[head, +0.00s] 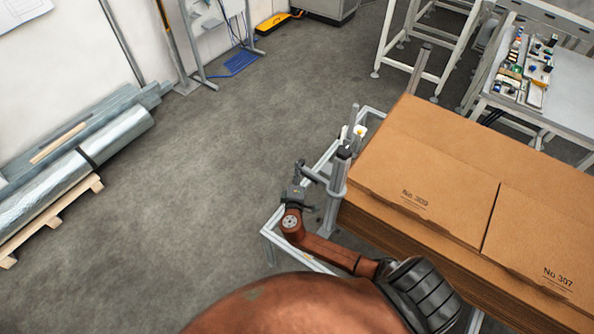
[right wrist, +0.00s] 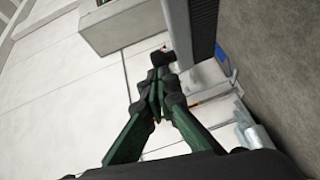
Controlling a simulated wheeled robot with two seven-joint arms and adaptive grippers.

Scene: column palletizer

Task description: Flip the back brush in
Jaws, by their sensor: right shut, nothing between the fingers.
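The grey post (head: 338,182) stands at the near left corner of the stacked boards, with a short side arm (head: 313,173) reaching left from it. I take this swinging part to be a brush, but cannot tell for sure whether it is the back one. My right gripper (head: 296,190) is beside the end of the side arm. In the right wrist view its green fingers (right wrist: 158,82) are closed together with nothing between them. A long grey bar with a dark face (right wrist: 204,28) is just beyond the fingertips; contact is unclear. My left gripper is not in view.
A stack of brown cardboard (head: 430,160) fills the right. A light metal frame (head: 271,250) runs below the post. Wrapped rolls on a pallet (head: 100,183) lie far left. A workbench (head: 548,88) stands at the back right. The grey floor to the left is clear.

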